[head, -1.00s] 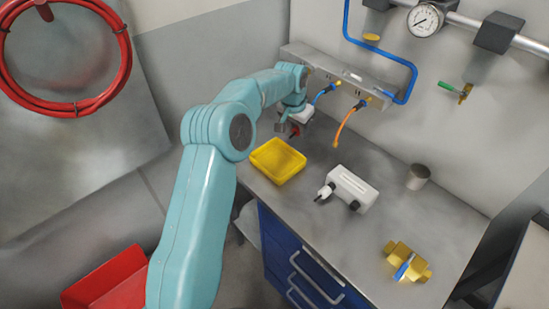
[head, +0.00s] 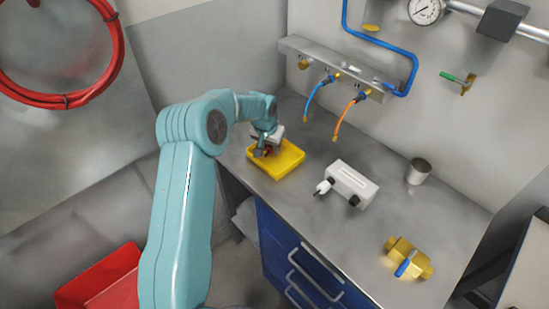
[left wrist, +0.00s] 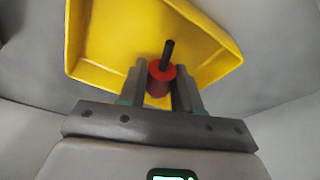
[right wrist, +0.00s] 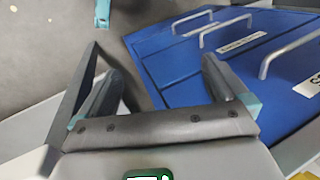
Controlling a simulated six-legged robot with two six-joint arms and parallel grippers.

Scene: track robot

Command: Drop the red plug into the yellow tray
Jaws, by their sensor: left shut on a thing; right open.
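The yellow tray (head: 288,164) lies on the grey worktop, left of the white device. My left gripper (head: 264,150) is at the tray's left part, above it. In the left wrist view, the left gripper (left wrist: 160,88) is shut on the red plug (left wrist: 159,82), whose dark pin points toward the tray. The yellow tray (left wrist: 115,35) fills the area beyond the plug there. I cannot tell the exact height of the plug over the tray floor. My right gripper (right wrist: 165,85) is open and empty, facing the floor and the blue drawers.
A white device (head: 352,184) with black knobs, a metal cup (head: 419,171) and a yellow valve (head: 408,258) stand on the worktop (head: 310,215). Blue and orange hoses (head: 345,118) hang at the back. Blue drawers (right wrist: 225,75) are near the right gripper. A red bin (head: 100,280) stands on the floor.

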